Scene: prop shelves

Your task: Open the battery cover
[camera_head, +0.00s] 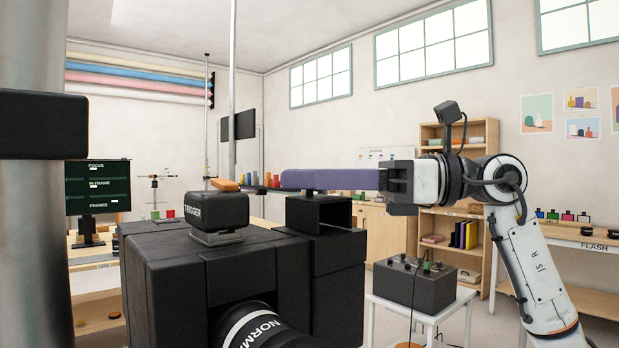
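A large black camera (170,275) fills the lower middle, with a lens (262,328) at its front and a TRIGGER unit (218,210) on top. A black box-like housing (350,250) at its right side has a dark opening under its top. A long purple bar (345,179) runs level above this housing, its left end over the housing's top. I cannot tell whether they touch, or which part is the battery cover. My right gripper (388,181) comes in from the right and appears shut on the bar's right end. My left gripper is not seen.
A black control box (415,285) stands on a white stand (445,312) under my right arm. A thick grey pole (30,240) with a black block (60,125) rises close at the left. Shelves (470,240) and a side table (580,240) stand behind.

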